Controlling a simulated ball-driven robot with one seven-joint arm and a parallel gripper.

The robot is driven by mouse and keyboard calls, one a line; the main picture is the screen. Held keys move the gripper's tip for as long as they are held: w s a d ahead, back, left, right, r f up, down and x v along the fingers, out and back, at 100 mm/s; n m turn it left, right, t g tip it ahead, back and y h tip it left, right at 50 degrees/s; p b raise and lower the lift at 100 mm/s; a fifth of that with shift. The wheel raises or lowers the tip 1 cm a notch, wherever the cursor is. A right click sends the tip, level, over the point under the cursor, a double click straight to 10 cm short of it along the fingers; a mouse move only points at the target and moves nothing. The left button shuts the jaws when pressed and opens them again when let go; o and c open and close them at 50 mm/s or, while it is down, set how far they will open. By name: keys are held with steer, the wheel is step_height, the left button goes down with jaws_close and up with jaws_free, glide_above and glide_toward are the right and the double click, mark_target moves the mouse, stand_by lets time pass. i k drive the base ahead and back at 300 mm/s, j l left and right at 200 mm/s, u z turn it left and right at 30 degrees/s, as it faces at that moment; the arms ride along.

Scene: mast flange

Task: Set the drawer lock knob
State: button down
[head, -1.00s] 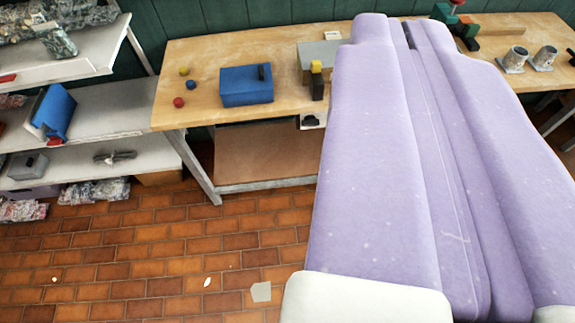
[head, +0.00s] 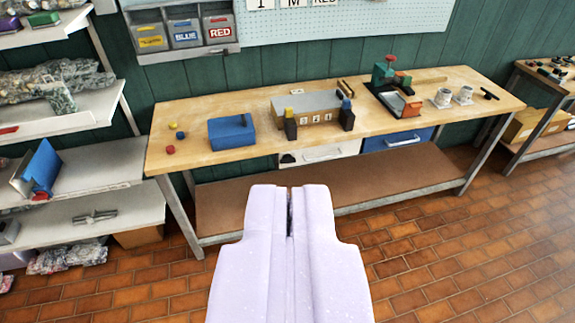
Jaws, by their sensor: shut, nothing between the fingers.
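The workbench (head: 190,112) has a white drawer (head: 340,150) and a blue drawer (head: 414,140) side by side under its top, both apparently shut. A small dark knob (head: 288,158) sits at the left end of the white drawer front. It is too small for me to tell which way it points. My lavender gripper (head: 289,190) is shut and empty. It shows below the white drawer in the picture, in front of the bench and apart from the knob.
On the bench stand a blue box (head: 232,131), a grey-topped block with dark posts (head: 306,106), a green and red device (head: 390,80) and white cups (head: 443,97). Shelves (head: 110,145) stand at left. Brick floor (head: 440,260) is open at front right.

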mark_target(286, 159)
steer(key=i+j, duration=0.45)
steer(key=i, duration=0.2)
steer(key=i+j+z, duration=0.1)
steer(key=i+j, duration=0.35)
steer(key=i, duration=0.25)
steer(key=i+j, duration=0.5)
steer(key=i, duration=0.15)
steer(key=z, duration=0.05)
